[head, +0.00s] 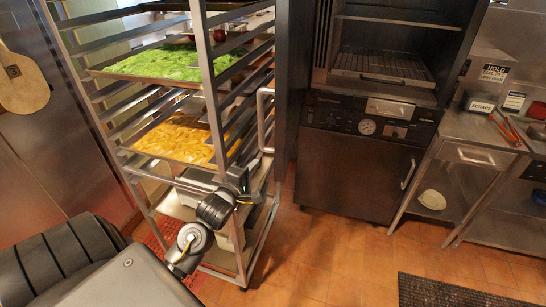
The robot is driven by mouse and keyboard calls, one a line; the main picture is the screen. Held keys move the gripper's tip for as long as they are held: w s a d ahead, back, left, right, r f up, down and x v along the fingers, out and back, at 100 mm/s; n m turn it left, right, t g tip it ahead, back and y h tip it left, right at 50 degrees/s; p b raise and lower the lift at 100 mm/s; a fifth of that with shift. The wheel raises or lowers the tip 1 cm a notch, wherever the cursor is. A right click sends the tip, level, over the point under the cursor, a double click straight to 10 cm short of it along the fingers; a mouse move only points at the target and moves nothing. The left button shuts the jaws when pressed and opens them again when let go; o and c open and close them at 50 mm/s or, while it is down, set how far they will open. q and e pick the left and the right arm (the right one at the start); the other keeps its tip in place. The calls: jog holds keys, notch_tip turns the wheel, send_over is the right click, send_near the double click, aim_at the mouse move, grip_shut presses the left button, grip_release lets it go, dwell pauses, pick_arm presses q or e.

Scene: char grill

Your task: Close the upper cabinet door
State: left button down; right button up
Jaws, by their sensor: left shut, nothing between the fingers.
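The black cabinet has an open upper compartment (385,45) with a shelf and a wire rack inside. Its upper door (294,90) appears to be the dark panel swung out to the left, seen nearly edge-on. A metal bar handle (264,120) stands on the side of that panel facing the tray rack. My left gripper (246,180) is shut and empty, just below and left of the handle, in front of the rack's lower part. I cannot tell whether it touches anything. My right gripper is not in view.
A tall metal tray rack (211,75) stands left of the door, close to my left arm, with trays of green (165,64) and yellow food (178,138). The lower cabinet door (352,165) is shut. Steel counters (470,128) stand at right. Tiled floor (330,255) ahead is clear.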

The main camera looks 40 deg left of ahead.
pick_arm(q)
jog(key=w+d+p, duration=0.2)
jog(key=w+p, duration=0.1)
jog(key=w, duration=0.4)
jog(key=shift+d, duration=0.35)
